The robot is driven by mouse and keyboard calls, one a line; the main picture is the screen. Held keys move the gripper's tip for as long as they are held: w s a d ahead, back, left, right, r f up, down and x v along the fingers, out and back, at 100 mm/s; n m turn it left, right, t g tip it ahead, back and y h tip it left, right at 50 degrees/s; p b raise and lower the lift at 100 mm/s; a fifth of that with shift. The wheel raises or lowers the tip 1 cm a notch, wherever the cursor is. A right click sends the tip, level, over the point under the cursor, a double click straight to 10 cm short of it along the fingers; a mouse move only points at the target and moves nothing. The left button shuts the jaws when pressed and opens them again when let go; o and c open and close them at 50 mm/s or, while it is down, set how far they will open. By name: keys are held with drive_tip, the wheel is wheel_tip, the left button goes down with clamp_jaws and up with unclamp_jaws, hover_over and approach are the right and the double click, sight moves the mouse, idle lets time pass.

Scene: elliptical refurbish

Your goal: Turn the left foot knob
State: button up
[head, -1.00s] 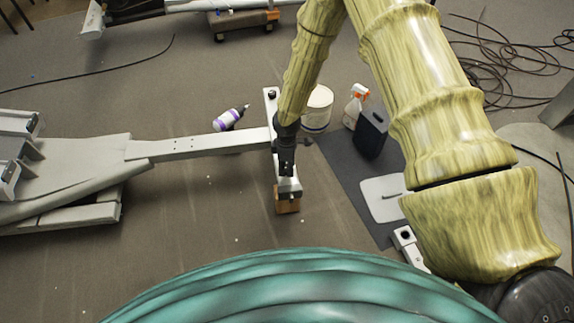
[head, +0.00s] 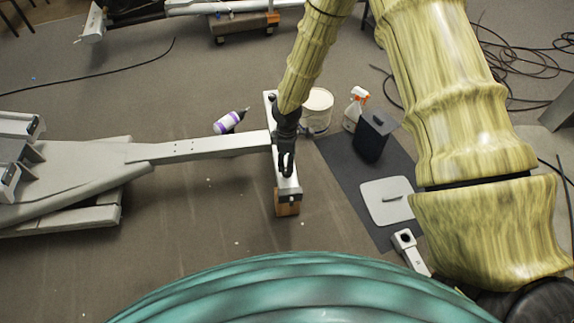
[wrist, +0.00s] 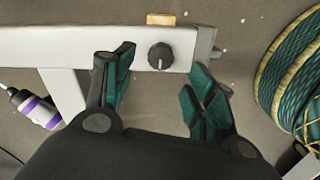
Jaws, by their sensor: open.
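The foot knob (wrist: 160,56) is a round black knob with a pointer mark, on the light grey crossbar (wrist: 60,45) near its end in the wrist view. In the head view the crossbar (head: 291,184) sits at the end of a long grey beam (head: 205,147), and the knob is not distinguishable there. My gripper (wrist: 160,72) is open, with one dark green finger pad on each side, left and right of the knob. The knob lies between and slightly beyond the pads, with visible gaps. In the head view my gripper (head: 286,165) is over the crossbar's near part.
A wooden block (head: 287,204) supports the crossbar's near end. A purple-labelled bottle (head: 229,121) lies left. A white bucket (head: 317,109), spray bottle (head: 354,107) and dark container (head: 371,138) stand right. Floor left of the crossbar is mostly clear.

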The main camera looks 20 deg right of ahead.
wheel_tip(320, 180, up, 6)
drive_tip(key=shift+r, duration=0.15)
idle(0.6)
drive_tip(key=s+a+f+m+y, duration=0.1)
drive_tip(key=s+f+m, duration=0.4)
drive_tip(key=s, duration=0.6)
drive_tip(key=s+a+f+m+y, duration=0.1)
drive_tip(key=s+a+f+m, duration=0.15)
drive_tip(key=s+f, duration=0.6)
drive_tip(key=s+d+m+h, duration=0.1)
drive_tip(key=s+d+m, duration=0.25)
drive_tip(key=s, duration=0.55)
drive_tip(key=s+d+m+h, duration=0.1)
drive_tip(key=s+d+m, duration=0.25)
drive_tip(key=s, duration=0.45)
wheel_tip(320, 180, up, 27)
drive_tip(key=p, duration=2.8)
drive_tip(key=shift+d, duration=0.1)
